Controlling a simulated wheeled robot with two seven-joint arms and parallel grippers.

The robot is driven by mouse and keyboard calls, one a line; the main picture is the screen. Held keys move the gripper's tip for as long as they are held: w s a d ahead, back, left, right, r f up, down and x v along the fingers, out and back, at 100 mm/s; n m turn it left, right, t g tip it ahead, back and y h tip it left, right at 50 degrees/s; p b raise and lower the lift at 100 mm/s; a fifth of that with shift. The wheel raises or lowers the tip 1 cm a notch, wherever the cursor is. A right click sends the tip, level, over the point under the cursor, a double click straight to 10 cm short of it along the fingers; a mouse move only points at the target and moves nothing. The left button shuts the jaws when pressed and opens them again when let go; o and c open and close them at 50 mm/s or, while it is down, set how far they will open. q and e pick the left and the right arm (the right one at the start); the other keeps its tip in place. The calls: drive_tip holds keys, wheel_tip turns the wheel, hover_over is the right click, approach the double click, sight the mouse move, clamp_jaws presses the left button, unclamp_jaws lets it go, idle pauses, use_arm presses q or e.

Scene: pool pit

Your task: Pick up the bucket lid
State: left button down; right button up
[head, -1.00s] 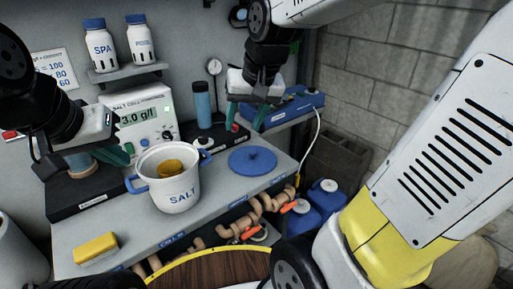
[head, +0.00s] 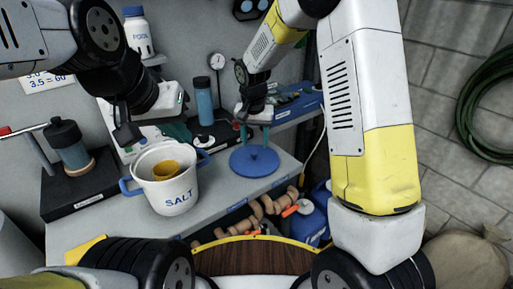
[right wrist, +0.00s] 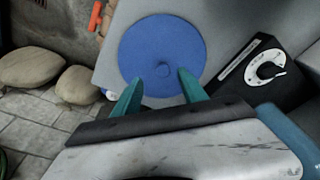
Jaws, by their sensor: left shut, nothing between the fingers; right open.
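The blue round bucket lid (head: 240,166) lies flat on the grey bench, right of the white SALT bucket (head: 178,192). The bucket is open on top and has a yellow scoop or cup (head: 166,173) in it. My right gripper (head: 256,142) points down over the lid, open.
A blue bottle (head: 204,103) on a black base stands behind the lid. A salt meter (head: 125,125) is behind the bucket, partly covered by my left arm. A blue case (head: 298,108) lies back right. Pipes with orange valves (head: 290,211) run below the bench's front edge.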

sight(254, 152)
drive_tip(key=f, duration=0.2)
drive_tip(key=w+f, duration=0.1)
drive_tip(key=f, duration=0.2)
drive_tip(key=shift+w+a, duration=0.15)
drive_tip(key=shift+r, duration=0.1)
clamp_jaws()
